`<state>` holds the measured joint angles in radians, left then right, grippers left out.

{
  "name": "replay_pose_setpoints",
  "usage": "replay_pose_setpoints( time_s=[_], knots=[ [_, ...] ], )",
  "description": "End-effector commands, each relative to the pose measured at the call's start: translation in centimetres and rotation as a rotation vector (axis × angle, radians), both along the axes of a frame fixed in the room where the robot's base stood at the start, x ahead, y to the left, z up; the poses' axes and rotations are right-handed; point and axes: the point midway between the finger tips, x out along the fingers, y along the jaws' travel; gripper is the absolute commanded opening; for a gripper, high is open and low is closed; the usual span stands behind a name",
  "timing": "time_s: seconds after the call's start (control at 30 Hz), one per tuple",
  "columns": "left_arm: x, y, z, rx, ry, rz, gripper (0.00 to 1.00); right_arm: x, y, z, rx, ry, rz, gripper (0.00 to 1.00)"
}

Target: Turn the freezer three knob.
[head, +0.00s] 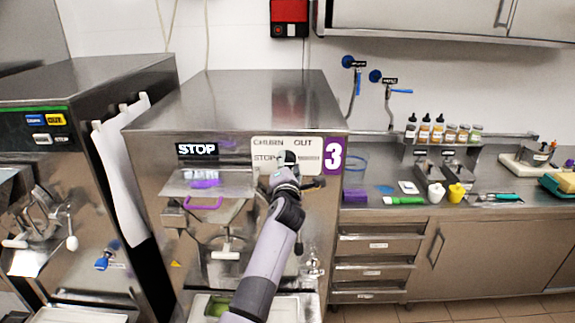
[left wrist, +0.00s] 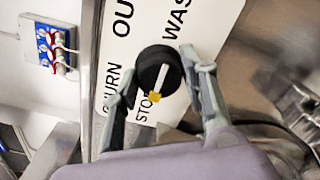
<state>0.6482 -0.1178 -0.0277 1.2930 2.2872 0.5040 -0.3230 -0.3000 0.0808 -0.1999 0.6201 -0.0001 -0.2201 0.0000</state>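The freezer marked with a purple 3 (head: 333,155) stands in the middle of the head view. Its white label panel (head: 270,143) carries printed words. In the left wrist view the black round knob (left wrist: 160,70) has a white pointer line with a yellow end, pointing down toward the "STOP" print. My left gripper (head: 287,160) is at the panel and largely hides the knob in the head view. In the left wrist view its two fingers (left wrist: 150,75) are apart, one on each side of the knob. A gap shows at the left finger; the right finger is close to the knob's edge. My right gripper is not in view.
Another freezer (head: 90,85) stands at the left with a white cloth (head: 122,170) on its side. A steel counter (head: 480,215) at the right holds bottles, cups and tools.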

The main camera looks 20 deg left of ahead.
Motion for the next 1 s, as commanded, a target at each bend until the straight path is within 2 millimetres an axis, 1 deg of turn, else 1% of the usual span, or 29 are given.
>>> replay_pose_setpoints(
  time_s=[0.03,0.27,0.53,0.63,0.77,1.0],
  knots=[
    [0.0,0.0,-0.3,0.0,0.005,0.001,0.43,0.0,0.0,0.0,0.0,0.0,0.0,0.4],
    [0.0,0.0,-0.1,0.002,0.001,-0.001,0.58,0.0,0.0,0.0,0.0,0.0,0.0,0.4],
    [0.0,0.0,0.0,0.003,0.0,0.0,0.58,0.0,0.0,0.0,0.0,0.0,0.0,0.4],
    [-0.4,-0.1,0.0,0.004,-0.001,0.0,0.58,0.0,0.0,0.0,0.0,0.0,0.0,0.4],
    [-1.7,-0.5,0.0,0.004,-0.002,-0.001,0.58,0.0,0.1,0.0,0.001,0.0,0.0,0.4],
    [-6.2,-1.8,-0.1,0.0,0.0,-0.001,0.58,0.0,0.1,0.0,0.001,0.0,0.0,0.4]
  ],
)
